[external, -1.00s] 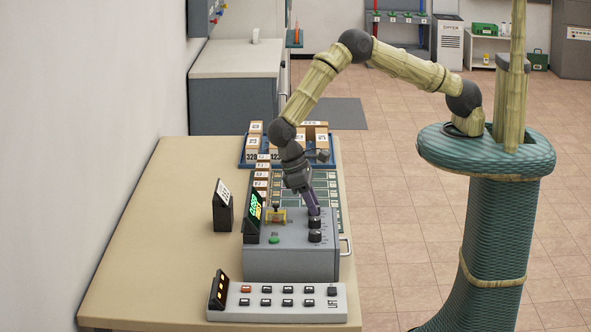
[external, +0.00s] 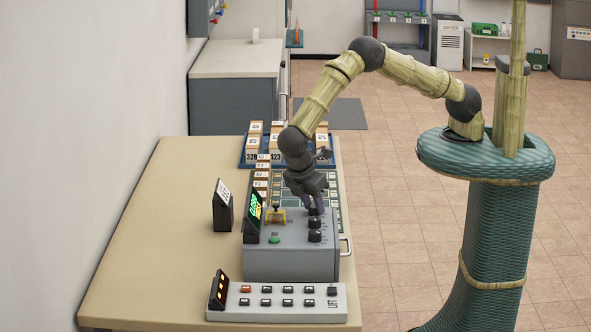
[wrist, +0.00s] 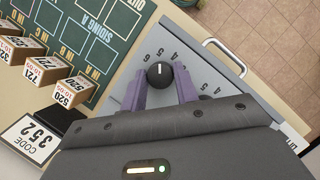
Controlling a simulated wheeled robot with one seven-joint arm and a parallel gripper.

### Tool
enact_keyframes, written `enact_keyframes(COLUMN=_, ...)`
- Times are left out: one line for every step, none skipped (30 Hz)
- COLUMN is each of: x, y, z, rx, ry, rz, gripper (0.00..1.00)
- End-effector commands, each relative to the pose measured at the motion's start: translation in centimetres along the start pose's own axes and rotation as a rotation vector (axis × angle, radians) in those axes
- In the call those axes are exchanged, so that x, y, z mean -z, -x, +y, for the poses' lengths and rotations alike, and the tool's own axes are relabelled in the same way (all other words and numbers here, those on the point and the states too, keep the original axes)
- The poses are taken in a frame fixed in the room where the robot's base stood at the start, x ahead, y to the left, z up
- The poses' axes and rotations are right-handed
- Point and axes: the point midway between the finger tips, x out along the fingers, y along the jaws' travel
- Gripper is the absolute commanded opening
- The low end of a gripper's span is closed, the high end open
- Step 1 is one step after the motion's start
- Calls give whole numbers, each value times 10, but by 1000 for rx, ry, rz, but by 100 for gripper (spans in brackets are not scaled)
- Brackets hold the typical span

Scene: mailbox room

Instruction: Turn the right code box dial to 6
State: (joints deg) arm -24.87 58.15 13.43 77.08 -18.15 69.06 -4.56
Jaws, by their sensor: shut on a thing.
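The grey code box (external: 290,262) stands on the table, with several black dials along its right side. My gripper (external: 313,207) reaches down from above at the far dial, which it largely hides in the external view. In the wrist view, my gripper's purple fingers (wrist: 161,84) stand on either side of the round black dial (wrist: 159,72) and are shut on it. The dial's white mark points up in the picture, toward the middle of the printed arc of digits. A 6 shows at the arc's left; the exact digit at the mark is hard to read.
A nearer dial (external: 315,236) and a green button (external: 274,239) sit on the box. A button panel (external: 275,303) lies in front. Several numbered parcels (wrist: 72,90) are beside the siding board (wrist: 92,35).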

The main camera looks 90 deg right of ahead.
Motion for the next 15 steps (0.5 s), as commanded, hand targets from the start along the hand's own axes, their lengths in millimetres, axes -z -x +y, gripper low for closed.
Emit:
enact_keyframes(x=1, y=2, z=0, rx=-20, ry=42, rz=6, gripper=7)
enact_keyframes(x=1, y=2, z=-1, rx=-31, ry=68, rz=6, gripper=7)
enact_keyframes(x=1, y=1, z=-1, rx=-47, ry=104, rz=6, gripper=7)
enact_keyframes(x=1, y=1, z=-1, rx=-57, ry=131, rz=6, gripper=7)
enact_keyframes(x=1, y=1, z=-1, rx=-68, ry=156, rz=6, gripper=7)
enact_keyframes(x=1, y=1, z=-1, rx=-83, ry=191, rz=5, gripper=7)
enact_keyframes(x=1, y=2, z=-2, rx=-94, ry=218, rz=6, gripper=7)
enact_keyframes(x=1, y=2, z=-2, rx=-104, ry=243, rz=6, gripper=7)
enact_keyframes(x=1, y=2, z=-2, rx=-120, ry=279, rz=6, gripper=7)
enact_keyframes(x=1, y=1, z=-2, rx=-130, ry=306, rz=6, gripper=7)
enact_keyframes(x=1, y=1, z=-3, rx=-140, ry=331, rz=6, gripper=7)
enact_keyframes(x=1, y=1, z=-3, rx=-155, ry=365, rz=5, gripper=7)
enact_keyframes(x=1, y=1, z=-3, rx=-165, ry=390, rz=5, gripper=7)
enact_keyframes(x=0, y=1, z=-3, rx=-174, ry=413, rz=6, gripper=7)
enact_keyframes(x=0, y=1, z=-3, rx=-187, ry=444, rz=6, gripper=7)
